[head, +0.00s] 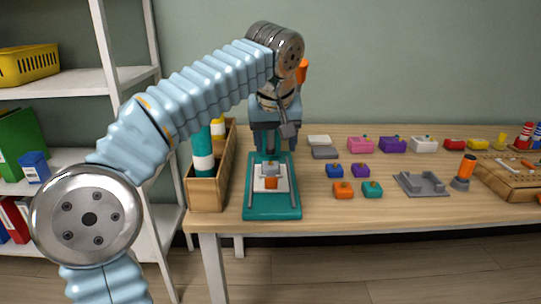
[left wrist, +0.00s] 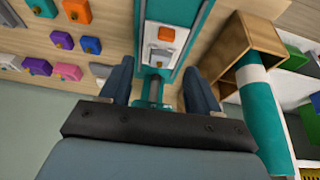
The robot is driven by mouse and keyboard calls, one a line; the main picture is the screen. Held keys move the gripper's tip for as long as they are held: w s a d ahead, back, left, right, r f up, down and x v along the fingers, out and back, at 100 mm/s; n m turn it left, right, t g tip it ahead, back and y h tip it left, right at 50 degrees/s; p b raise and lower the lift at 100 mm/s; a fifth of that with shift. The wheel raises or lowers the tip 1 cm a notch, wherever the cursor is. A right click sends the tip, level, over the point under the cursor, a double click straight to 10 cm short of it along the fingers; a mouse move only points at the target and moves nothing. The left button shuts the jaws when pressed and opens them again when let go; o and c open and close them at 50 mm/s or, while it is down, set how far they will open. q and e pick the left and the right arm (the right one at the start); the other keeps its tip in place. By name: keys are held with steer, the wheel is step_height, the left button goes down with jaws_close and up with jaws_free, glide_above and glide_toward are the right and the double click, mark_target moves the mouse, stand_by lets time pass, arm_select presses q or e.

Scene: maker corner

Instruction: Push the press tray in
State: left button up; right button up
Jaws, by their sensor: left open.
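The teal press (head: 272,213) stands on the table with its base toward me. Its pale tray (head: 284,185) lies on the base between two rails and carries an orange block (head: 271,183) near a grey part. The tray (left wrist: 150,35) and the orange block (left wrist: 167,34) also show in the left wrist view. My left gripper (head: 275,135) points down above the far end of the tray, by the press's upright. In the left wrist view the jaws of my left gripper (left wrist: 160,88) are apart, with a teal press part in the gap. I cannot tell whether they touch it. My arm hides much of the press's upper part.
A wooden box (head: 207,195) with teal and white rolls stands close left of the press. Small coloured blocks (head: 343,189), a grey fixture (head: 421,184) and an orange-handled tool (head: 464,170) lie to the right. The front table edge is just before the press.

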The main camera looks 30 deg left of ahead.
mark_target(271, 179)
arm_select(q)
steer(key=x, duration=0.9)
steer(key=a+x, duration=0.1)
steer(key=x, duration=0.3)
steer(key=shift+s+a+f, duration=0.1)
steer(key=shift+f, duration=0.15)
jaws_close()
